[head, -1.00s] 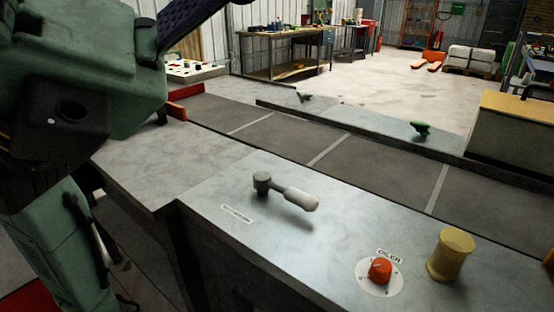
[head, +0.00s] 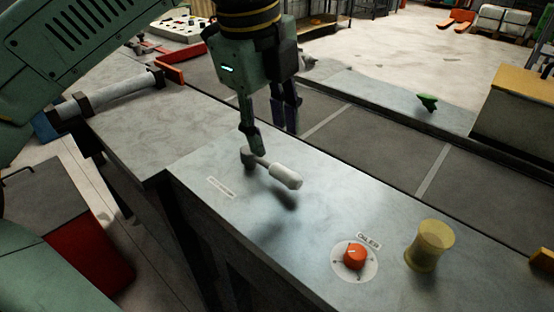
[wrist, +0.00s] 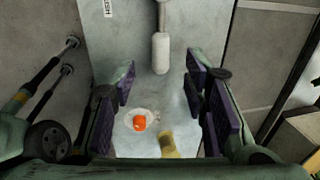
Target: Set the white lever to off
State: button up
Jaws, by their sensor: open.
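The white lever (head: 284,176) has a white grip on a dark metal arm and pivot, on the grey metal counter. Its grip points to the lower right in the head view. A small label lies on the counter beside it; its text is too small to read. My gripper (head: 272,140) is open and empty, with its fingers above and behind the lever's pivot end. In the wrist view the white lever (wrist: 160,52) shows at the top centre, between and beyond the open fingers of my gripper (wrist: 160,105). I see no contact for certain.
An orange knob (head: 355,256) on a white dial labelled OILER and a yellow spool-like cylinder (head: 430,246) stand to the lever's right. A dark conveyor belt (head: 370,151) runs behind the counter. A green handle (head: 427,102) sits on the far rail.

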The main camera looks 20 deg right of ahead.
aim_at(280, 168)
jog(key=f, duration=0.2)
jog(key=d+f, duration=0.1)
jog(key=f, duration=0.2)
jog(key=w+f+p, duration=0.1)
jog(key=f, duration=0.2)
jog(key=shift+d+f, duration=0.1)
jog(key=shift+d, duration=0.15)
jog(key=shift+c, duration=0.6)
grip_shut()
